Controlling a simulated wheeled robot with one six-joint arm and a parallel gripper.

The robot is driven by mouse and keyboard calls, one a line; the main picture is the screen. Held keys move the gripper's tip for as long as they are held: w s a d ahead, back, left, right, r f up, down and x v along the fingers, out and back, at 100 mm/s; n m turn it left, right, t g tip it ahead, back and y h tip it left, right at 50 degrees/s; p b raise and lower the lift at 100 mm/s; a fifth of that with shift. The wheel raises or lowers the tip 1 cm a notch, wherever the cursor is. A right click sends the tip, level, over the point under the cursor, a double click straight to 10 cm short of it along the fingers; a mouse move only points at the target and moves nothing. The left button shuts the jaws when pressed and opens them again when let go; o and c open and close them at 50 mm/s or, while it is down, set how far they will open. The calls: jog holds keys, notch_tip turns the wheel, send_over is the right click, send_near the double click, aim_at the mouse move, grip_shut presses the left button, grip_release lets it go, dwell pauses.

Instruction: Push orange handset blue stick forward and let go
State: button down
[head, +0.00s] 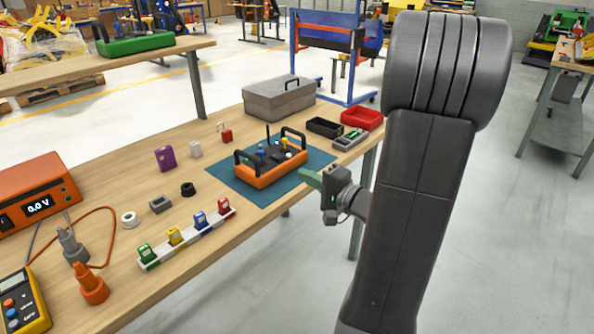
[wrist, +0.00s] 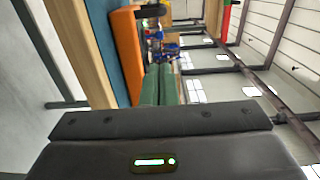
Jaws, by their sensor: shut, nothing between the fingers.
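The orange handset (head: 272,175) lies on a teal mat (head: 235,180) on the workbench, with black handles at its ends. A blue-capped stick (head: 261,147) rises from its top, with other small sticks and knobs to its right. My gripper (head: 303,175) is at the front right of the handset, apart from it, over the mat's right edge. Its green fingers are shut and empty. I cannot clearly single out the blue stick there.
A grey toolbox (head: 279,101), a black tray (head: 324,127) and a red tray (head: 361,119) stand behind. A rack of coloured blocks (head: 187,234) lies at the front left of the mat. An orange power supply (head: 38,190) stands far left. Open floor lies right of the bench.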

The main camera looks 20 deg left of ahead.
aim_at(262, 152)
jog(key=x, duration=1.2)
jog(key=shift+w+a+p, duration=0.1)
jog(key=shift+a+p, duration=0.2)
jog(key=shift+r, duration=0.15)
jog(key=r+h+p, duration=0.1)
jog(key=p, duration=0.2)
jog(key=shift+a+r+g+h, duration=0.15)
jog(key=shift+a+g+h, duration=0.15)
jog(key=shift+a+g, duration=0.1)
jog(key=h+p, duration=0.1)
jog(key=p, duration=0.1)
jog(key=a+g+h+p, duration=0.1)
jog(key=p, duration=0.1)
jog(key=shift+w+r, duration=0.2)
jog(key=shift+w, duration=0.05)
jog(key=shift+f+h, duration=0.3)
jog(key=shift+f, duration=0.05)
jog(key=shift+d, duration=0.1)
